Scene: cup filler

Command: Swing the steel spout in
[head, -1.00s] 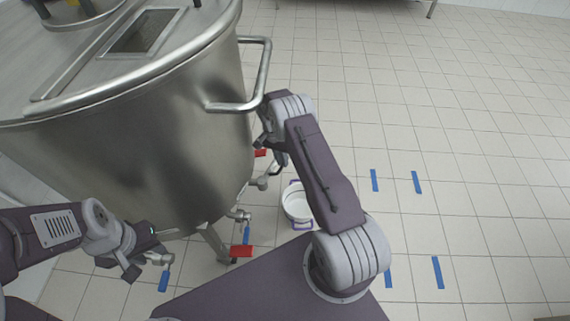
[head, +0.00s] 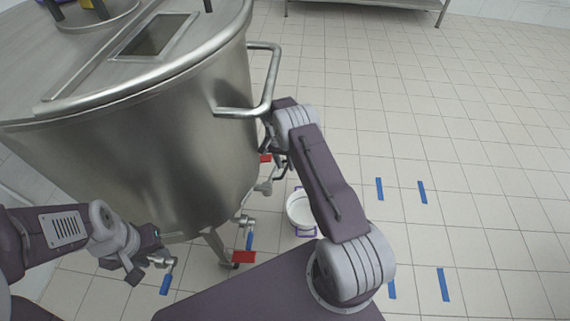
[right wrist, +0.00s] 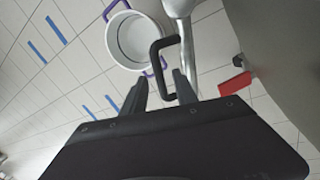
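The steel spout (right wrist: 187,55) runs down from the top of the right wrist view. A black looped handle (right wrist: 154,62) joins it near its upper part. My right gripper (right wrist: 160,82) is open, with one finger on each side of the handle's lower end; I cannot tell if they touch it. In the head view my right gripper (head: 268,143) is beside the tank, partly hidden by its own arm, and the spout is mostly hidden there. My left gripper (head: 140,270) is low at the tank's left front, close to a valve; its finger state is unclear.
The big steel tank (head: 150,150) with a side rail handle (head: 276,80) fills the left. A white bucket (head: 300,210) with purple handles stands on the floor beside my right arm. Blue-handled valves (head: 249,240) and red pads (head: 244,257) are below the tank.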

